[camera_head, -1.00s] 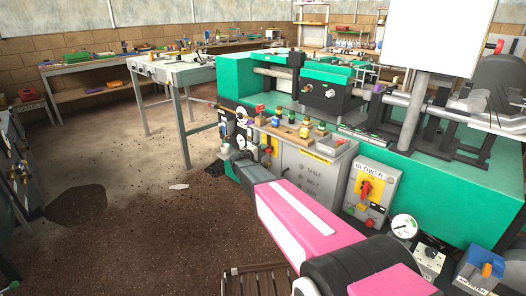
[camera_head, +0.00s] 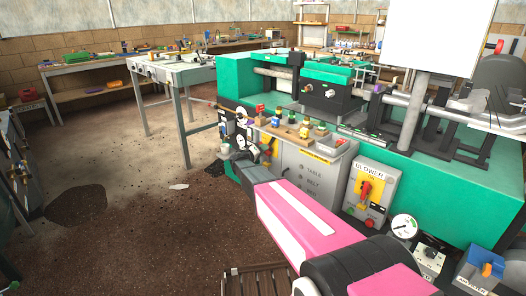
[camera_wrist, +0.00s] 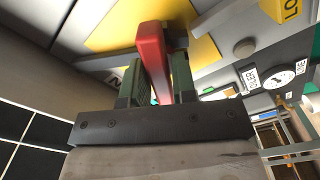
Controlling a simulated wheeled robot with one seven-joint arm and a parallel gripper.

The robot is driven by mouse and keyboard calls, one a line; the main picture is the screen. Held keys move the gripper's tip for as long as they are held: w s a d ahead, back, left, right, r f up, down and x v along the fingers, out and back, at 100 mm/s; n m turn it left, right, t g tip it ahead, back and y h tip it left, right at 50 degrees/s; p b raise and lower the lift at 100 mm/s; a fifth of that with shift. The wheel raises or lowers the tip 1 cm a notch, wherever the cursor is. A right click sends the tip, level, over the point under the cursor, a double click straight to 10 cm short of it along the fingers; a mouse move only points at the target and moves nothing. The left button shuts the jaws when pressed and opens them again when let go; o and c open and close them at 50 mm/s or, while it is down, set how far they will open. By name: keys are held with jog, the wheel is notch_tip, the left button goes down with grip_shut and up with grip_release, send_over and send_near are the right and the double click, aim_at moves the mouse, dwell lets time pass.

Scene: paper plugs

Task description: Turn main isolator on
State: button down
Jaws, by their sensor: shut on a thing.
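The main isolator appears as a red handle (camera_wrist: 150,42) on a yellow plate (camera_wrist: 112,32) in the wrist view. My gripper (camera_wrist: 156,75) has its two green-padded fingers on either side of the red handle and is shut on it. The handle runs up from between the fingers across the yellow plate. In the head view my gripper (camera_head: 262,153) is at the left end of the grey control cabinet (camera_head: 306,178), largely covering the isolator.
A blower switch box (camera_head: 371,192) with a red handle stands right of the cabinet, near a round gauge (camera_head: 404,226). Bottles and small parts stand on the wooden shelf (camera_head: 290,130) above. The green machine (camera_head: 450,195) is behind. Floor to the left is open.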

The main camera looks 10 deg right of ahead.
jog(key=m, duration=0.6)
jog(key=shift+m, duration=0.3)
jog(key=m, duration=0.5)
jog(key=shift+m, duration=0.4)
jog(key=c, duration=1)
grip_release()
jog(key=shift+c, duration=0.2)
jog(key=shift+a, duration=0.1)
jog(key=v, duration=1)
jog(key=shift+s+a, duration=0.25)
jog(key=shift+a, duration=0.05)
